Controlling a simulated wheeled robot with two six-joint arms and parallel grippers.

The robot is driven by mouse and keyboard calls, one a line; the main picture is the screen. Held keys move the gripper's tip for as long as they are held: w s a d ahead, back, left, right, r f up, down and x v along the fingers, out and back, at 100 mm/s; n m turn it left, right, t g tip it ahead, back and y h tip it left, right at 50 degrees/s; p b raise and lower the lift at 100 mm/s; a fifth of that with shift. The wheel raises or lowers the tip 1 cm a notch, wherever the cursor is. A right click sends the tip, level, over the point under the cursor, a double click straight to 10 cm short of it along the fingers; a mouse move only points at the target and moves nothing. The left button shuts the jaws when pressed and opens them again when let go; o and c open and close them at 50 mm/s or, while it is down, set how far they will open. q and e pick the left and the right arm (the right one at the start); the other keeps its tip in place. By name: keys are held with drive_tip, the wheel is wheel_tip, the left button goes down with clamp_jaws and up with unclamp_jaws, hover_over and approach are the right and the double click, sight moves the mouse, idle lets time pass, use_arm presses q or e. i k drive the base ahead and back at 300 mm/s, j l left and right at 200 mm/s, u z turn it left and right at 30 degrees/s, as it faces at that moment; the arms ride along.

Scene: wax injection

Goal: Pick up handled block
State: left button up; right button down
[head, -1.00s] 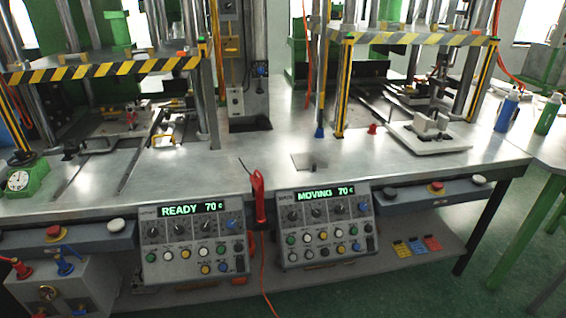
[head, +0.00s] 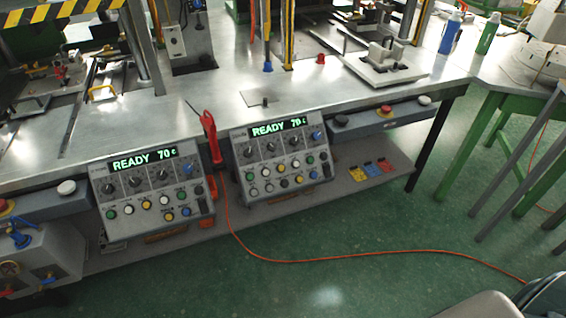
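A pale grey block (head: 384,54) with an upright handle-like part sits on a light plate (head: 372,76) on the metal bench under the right press. A yellow handle (head: 102,92) shows at the left press, near metal rails; I cannot tell what it is fixed to. Neither of my grippers is in view, so nothing shows of what they hold.
Two control boxes, left (head: 150,184) and right (head: 280,158), read READY 70 at the bench (head: 225,103) front. A red-handled tool (head: 210,136) hangs between them. An orange cable (head: 330,258) crosses the green floor. A green-legged table (head: 500,88) stands right.

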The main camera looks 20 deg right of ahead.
sight(383, 58)
drive_tip(key=z, duration=1.25)
